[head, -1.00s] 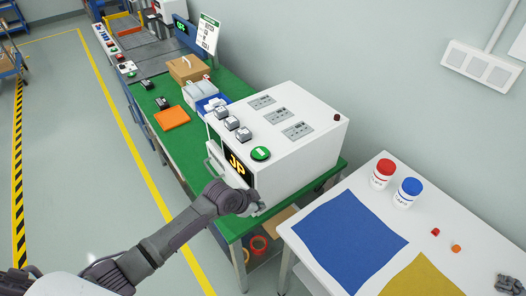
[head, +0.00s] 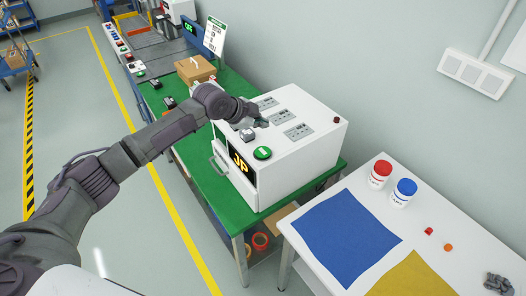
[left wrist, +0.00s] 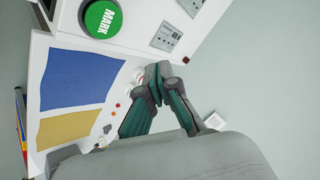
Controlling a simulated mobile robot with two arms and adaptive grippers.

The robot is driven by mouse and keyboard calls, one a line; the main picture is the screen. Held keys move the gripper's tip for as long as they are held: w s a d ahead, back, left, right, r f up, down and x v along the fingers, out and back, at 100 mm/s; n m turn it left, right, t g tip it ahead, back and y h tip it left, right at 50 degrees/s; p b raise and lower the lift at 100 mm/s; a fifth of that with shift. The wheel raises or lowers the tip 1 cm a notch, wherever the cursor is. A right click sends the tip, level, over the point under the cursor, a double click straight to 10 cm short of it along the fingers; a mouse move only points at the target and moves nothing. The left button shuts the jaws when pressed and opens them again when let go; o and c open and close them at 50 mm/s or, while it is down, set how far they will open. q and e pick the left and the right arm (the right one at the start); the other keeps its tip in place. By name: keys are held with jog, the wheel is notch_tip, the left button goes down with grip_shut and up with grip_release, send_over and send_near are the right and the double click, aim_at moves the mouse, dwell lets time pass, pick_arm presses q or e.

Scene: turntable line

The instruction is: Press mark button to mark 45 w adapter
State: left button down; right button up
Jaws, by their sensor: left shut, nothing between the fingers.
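The green mark button (head: 262,153) sits on the front part of the white machine's (head: 285,160) top. In the left wrist view its label reads MARK (left wrist: 102,18). My left gripper (head: 264,123) is shut and empty, above the machine top behind the button and apart from it. Its closed fingertips also show in the left wrist view (left wrist: 155,78). A grey-white block (head: 247,135) stands on the machine near the button; my arm hides others like it. Black adapters (head: 168,102) lie on the green table; I cannot read any wattage. My right gripper is not in view.
A white table (head: 290,232) at right holds red and blue-capped jars and cloths. A cardboard box (head: 195,69) stands behind.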

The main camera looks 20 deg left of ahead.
aim_at(262, 152)
pick_arm(q)
jog(key=shift+f, duration=0.1)
notch_tip(262, 152, down, 8)
jog(key=b, duration=0.6)
jog(key=shift+w, duration=0.1)
jog(key=shift+f+b, duration=0.35)
jog(key=shift+b, duration=0.1)
jog(key=shift+f, duration=0.1)
dwell(0.8)
jog(key=shift+f, duration=0.35)
